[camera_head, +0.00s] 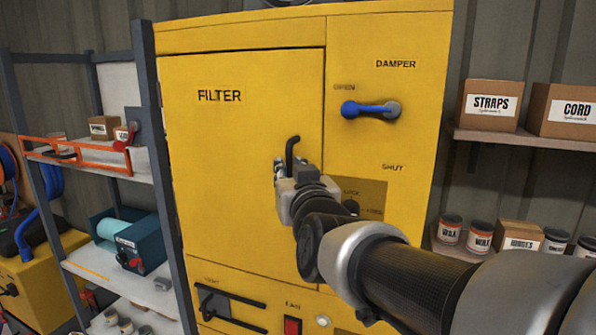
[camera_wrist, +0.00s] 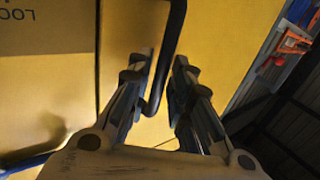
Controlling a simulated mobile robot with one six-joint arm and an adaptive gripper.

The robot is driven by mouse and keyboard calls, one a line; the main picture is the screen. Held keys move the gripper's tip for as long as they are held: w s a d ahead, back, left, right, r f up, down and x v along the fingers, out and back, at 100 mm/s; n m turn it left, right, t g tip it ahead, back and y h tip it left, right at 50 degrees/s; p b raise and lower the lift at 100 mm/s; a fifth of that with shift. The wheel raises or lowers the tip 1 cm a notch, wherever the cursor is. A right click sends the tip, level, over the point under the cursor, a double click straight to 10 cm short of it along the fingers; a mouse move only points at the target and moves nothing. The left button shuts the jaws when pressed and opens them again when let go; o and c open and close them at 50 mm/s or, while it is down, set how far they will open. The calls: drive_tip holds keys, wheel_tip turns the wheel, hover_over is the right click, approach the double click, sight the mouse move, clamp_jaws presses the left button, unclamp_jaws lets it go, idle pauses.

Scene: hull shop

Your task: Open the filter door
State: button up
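The filter door (camera_head: 235,150) is a yellow panel marked FILTER on the left of the yellow cabinet in the head view. It looks closed. Its black bent handle (camera_head: 291,148) stands near the door's right edge. My gripper (camera_head: 279,166) is at the handle, and my wrist hides the handle's lower part. In the wrist view the black handle (camera_wrist: 172,40) passes between the two fingers of my gripper (camera_wrist: 167,62).
A black bar handle (camera_head: 230,305) is below. Shelving (camera_head: 165,190) stands close on the left; a shelf (camera_head: 530,141) with boxes is on the right.

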drive_tip(key=shift+w+a, duration=0.1)
drive_tip(key=shift+w, duration=0.45)
drive_tip(key=shift+c, duration=0.6)
clamp_jaws()
